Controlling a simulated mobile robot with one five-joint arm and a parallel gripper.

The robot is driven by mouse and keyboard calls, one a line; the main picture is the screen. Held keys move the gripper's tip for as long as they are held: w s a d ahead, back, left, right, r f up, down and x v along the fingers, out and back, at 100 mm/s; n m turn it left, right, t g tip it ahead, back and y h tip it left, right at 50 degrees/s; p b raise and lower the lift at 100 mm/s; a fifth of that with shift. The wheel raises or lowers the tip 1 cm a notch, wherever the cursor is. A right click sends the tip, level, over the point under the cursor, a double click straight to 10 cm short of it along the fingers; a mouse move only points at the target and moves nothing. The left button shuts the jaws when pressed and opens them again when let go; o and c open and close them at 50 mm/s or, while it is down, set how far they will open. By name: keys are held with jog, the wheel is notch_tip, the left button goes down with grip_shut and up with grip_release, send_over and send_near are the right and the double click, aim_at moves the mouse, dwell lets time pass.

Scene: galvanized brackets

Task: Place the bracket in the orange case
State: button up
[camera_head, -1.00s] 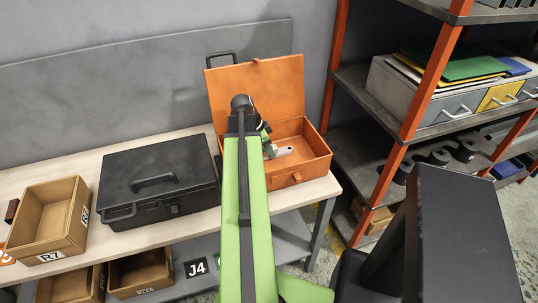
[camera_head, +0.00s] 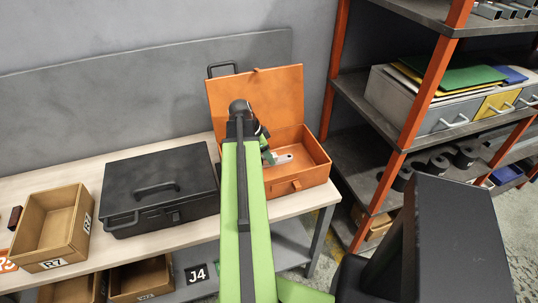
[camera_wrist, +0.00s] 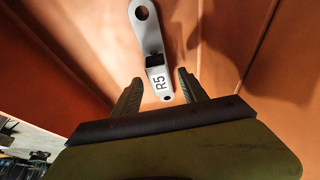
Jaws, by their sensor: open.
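The orange case (camera_head: 312,178) stands open at the right end of the bench, its lid raised against the wall. The grey galvanized bracket (camera_head: 284,158) is inside it. In the wrist view the bracket (camera_wrist: 146,32) shows a round hole at its far end and a white R5 label near its lower end. It appears to lie on the orange floor of the case (camera_wrist: 225,45). My gripper (camera_wrist: 159,80) is open, one finger on each side of the bracket's labelled end, with gaps visible on both sides. In the head view my arm partly hides the gripper and the case.
A closed black case (camera_head: 158,188) stands just left of the orange case. A wooden bin (camera_head: 44,222) marked R7 is farther left. An orange-posted shelf (camera_head: 400,145) rises close on the right. More bins sit on the lower shelf.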

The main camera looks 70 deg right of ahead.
jog(key=p+v, duration=0.8)
jog(key=v, duration=0.2)
jog(key=shift+w+r, duration=0.1)
jog(key=shift+r, duration=0.05)
